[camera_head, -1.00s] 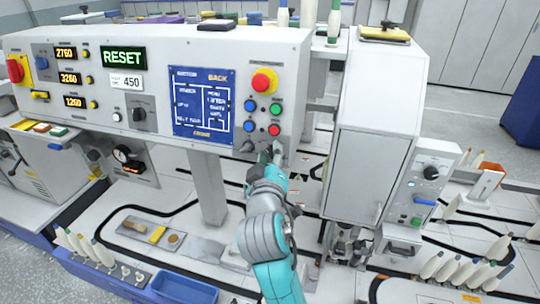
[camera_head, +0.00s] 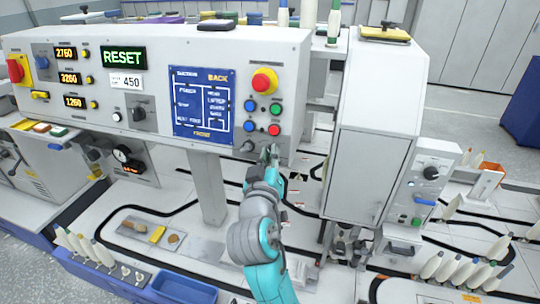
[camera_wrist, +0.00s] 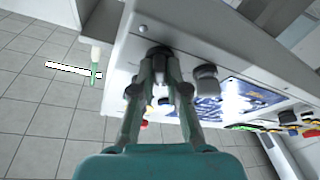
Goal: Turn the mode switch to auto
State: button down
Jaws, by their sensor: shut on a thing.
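The control panel (camera_head: 150,60) carries a lit screen, coloured buttons and knobs. My gripper (camera_head: 268,150) is at its lower right edge, below the red and blue buttons. In the wrist view my gripper (camera_wrist: 160,75) is shut on a dark round switch knob (camera_wrist: 160,52), with one finger on each side. Its pointer and marks are hidden or too small to read, so I cannot tell its setting. A second grey knob (camera_wrist: 206,80) sits beside it, apart from the fingers; it also shows left of my gripper in the head view (camera_head: 247,146).
A red mushroom button (camera_head: 264,81) on a yellow base sits above the buttons. A tall grey cabinet (camera_head: 370,150) stands close to the right of my arm. Bobbins (camera_head: 85,248) and a blue tray (camera_head: 185,288) lie low at the front left.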

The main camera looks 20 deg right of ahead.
jog(key=shift+w+a+m+g+h, duration=0.1)
jog(key=shift+m+g+h, duration=0.75)
jog(key=shift+m, duration=2.2)
jog(key=shift+s+m+g+h, duration=0.1)
jog(key=shift+m+g+h, duration=0.75)
jog(key=shift+m, duration=2.15)
jog(key=shift+w+a+m+g+h, duration=0.1)
jog(key=shift+m+g+h, duration=0.7)
jog(key=shift+m, duration=2.55)
jog(key=c, duration=1.2)
grip_release()
jog(key=v, duration=1.2)
jog(key=shift+f, duration=0.15)
